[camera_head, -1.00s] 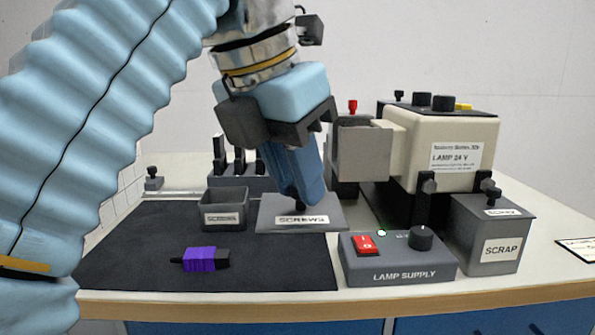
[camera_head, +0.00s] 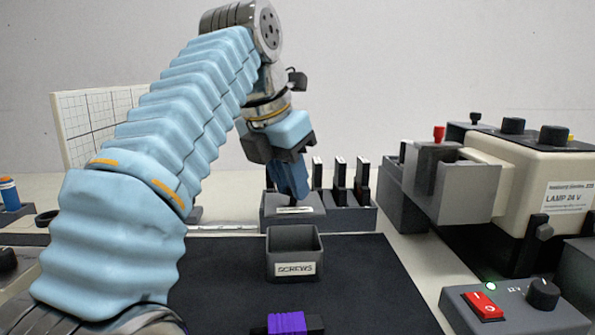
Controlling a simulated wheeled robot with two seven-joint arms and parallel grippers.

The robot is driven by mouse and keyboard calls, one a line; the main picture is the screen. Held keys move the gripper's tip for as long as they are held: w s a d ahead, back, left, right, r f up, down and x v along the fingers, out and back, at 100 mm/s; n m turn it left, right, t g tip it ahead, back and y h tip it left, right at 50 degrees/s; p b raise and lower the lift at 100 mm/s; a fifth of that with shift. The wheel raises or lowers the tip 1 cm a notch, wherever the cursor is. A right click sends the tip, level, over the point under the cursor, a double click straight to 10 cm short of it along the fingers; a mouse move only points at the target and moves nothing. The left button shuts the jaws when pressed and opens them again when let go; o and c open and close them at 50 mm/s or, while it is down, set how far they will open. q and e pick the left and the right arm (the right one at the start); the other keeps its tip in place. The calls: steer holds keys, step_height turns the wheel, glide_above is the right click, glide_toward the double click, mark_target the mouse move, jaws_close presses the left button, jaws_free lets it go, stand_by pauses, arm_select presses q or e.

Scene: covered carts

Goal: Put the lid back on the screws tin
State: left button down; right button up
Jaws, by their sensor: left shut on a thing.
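The screws tin (camera_head: 295,268) is a small dark grey open-topped box with a SCREWS label on its front. It stands upright on the black mat, and its contents cannot be made out. My left gripper (camera_head: 297,194) comes down from above, behind the tin in the picture, shut on the grey lid (camera_head: 311,211). The lid carries a white label, too small to read now. It shows just above the tin's far rim in the picture, apart from it. Its exact height is hard to tell. My right gripper is not in view.
A slotted rack (camera_head: 352,219) with upright black-and-white pieces stands behind the tin, to the right. A purple-and-black plug (camera_head: 287,323) lies on the mat (camera_head: 370,285) in front. The lamp supply (camera_head: 520,312) and lamp unit (camera_head: 535,165) stand at the right.

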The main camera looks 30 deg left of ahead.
mark_target(289, 205)
arm_select(q)
step_height(289, 205, down, 4)
steer(key=b, duration=0.2)
steer(key=shift+r+b, duration=0.2)
steer(key=shift+b, duration=0.15)
steer(key=shift+f+b, duration=0.6)
steer(key=shift+b, duration=0.2)
steer(key=shift+f+b, duration=0.2)
steer(key=shift+b, duration=0.55)
stand_by(1.3)
stand_by(0.3)
steer(key=shift+c, duration=2.2)
jaws_free()
steer(key=shift+r, duration=0.1)
steer(key=shift+r+p, duration=3.05)
steer(key=shift+r, duration=0.45)
